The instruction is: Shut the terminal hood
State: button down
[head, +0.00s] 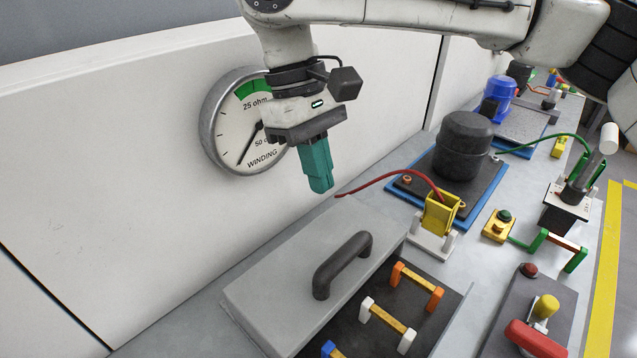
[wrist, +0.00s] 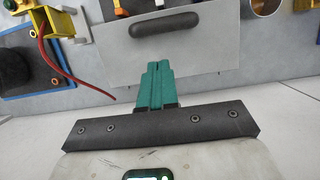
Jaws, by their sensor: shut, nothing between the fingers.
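The terminal hood (head: 272,292) looks like a flat grey cover with a black bar handle (head: 342,265). It lies at the wall side of a dark panel (head: 350,335), and the panel's coloured terminal links (head: 415,285) show uncovered. My gripper (head: 321,190) has teal fingers that are shut and empty. It hangs above the bench, near the wall and beyond the hood, apart from the handle. In the wrist view the fingers (wrist: 157,68) point toward the hood (wrist: 212,60) and its handle (wrist: 165,23).
A yellow clip (head: 441,212) with a red lead stands right of the hood. A black compressor (head: 465,145) sits on a blue-edged pallet beyond it. A winding gauge (head: 240,125) is on the wall behind my gripper. A red-handled switch (head: 535,340) is at the front right.

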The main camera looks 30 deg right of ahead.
send_over(324, 261)
jog(key=d, duration=0.1)
jog(key=f, duration=0.8)
jog(key=shift+w+d+f+b, duration=0.15)
jog(key=shift+d+f+b, duration=0.05)
jog(key=shift+b, duration=0.15)
